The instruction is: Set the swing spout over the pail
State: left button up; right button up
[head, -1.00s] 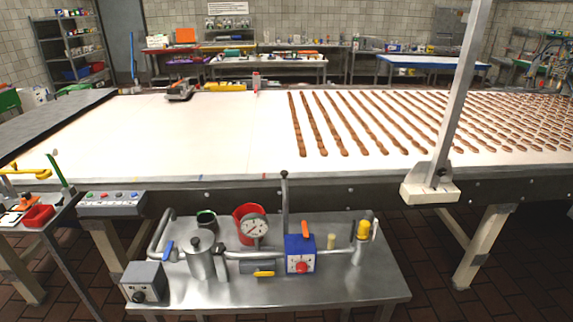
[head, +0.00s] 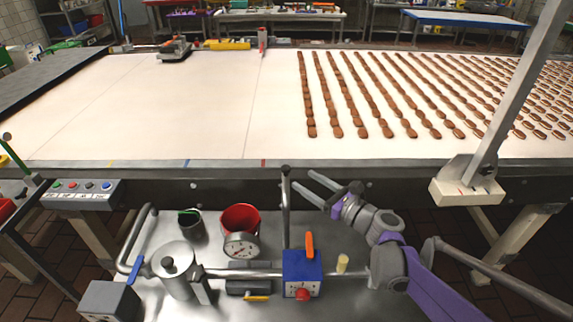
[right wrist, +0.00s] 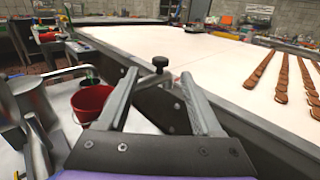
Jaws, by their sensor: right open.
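The swing spout (head: 286,212) is a grey pipe with a knob at its far end. It runs from the metal bench toward the conveyor edge, to the right of the red pail (head: 240,216). My right gripper (head: 303,181) is open, its fingers pointing left at the spout's far end. In the right wrist view, the spout's dark knob (right wrist: 160,62) shows between and just beyond the open fingertips (right wrist: 159,76). I cannot tell whether they touch it. The red pail (right wrist: 92,102) is beyond the left finger there. My left gripper is out of view.
A pressure gauge (head: 241,245) stands in front of the pail. A steel pot (head: 178,268) and dark cup (head: 190,226) are to the left. The white conveyor (head: 200,110) lies behind.

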aim_at(289, 170)
jog(key=p+x, duration=0.1)
jog(key=x, duration=0.7)
jog(key=shift+w+a+f, duration=0.1)
jog(key=shift+w+a, duration=0.15)
jog(key=shift+w, duration=0.05)
grip_shut()
dwell(1.0)
